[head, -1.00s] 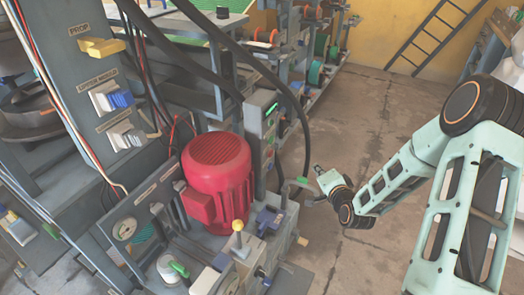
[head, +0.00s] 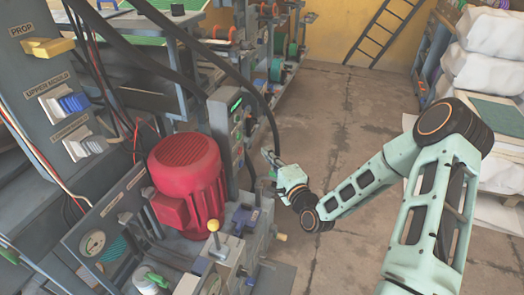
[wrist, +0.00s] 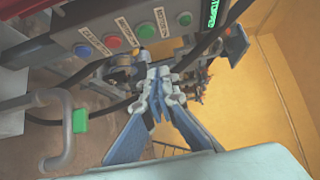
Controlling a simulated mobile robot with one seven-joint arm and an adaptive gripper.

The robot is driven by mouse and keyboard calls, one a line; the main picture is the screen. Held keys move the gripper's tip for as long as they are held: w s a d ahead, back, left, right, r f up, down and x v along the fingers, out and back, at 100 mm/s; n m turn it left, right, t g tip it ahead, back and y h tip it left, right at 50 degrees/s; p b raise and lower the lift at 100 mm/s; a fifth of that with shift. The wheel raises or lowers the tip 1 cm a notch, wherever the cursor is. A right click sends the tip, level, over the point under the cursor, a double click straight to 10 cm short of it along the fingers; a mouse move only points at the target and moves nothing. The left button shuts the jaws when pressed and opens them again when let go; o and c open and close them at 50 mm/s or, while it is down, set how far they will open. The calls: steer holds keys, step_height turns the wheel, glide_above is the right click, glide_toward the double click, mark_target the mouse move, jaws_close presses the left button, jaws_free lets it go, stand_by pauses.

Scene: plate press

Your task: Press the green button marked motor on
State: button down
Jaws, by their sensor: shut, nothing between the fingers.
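In the wrist view, a grey control panel (wrist: 95,30) crosses the top with a row of round buttons.
A black cable (head: 262,85) arches beside the control box near my gripper. A red motor (head: 187,170) stands left of the box. In the wrist view, a grey handle with a green block (wrist: 80,119) is at left. Open concrete floor (head: 330,125) lies right.

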mark_target(239, 136)
steer(key=w+a+b, duration=0.2)
steer(key=w+a, duration=0.5)
steer(key=w, duration=0.2)
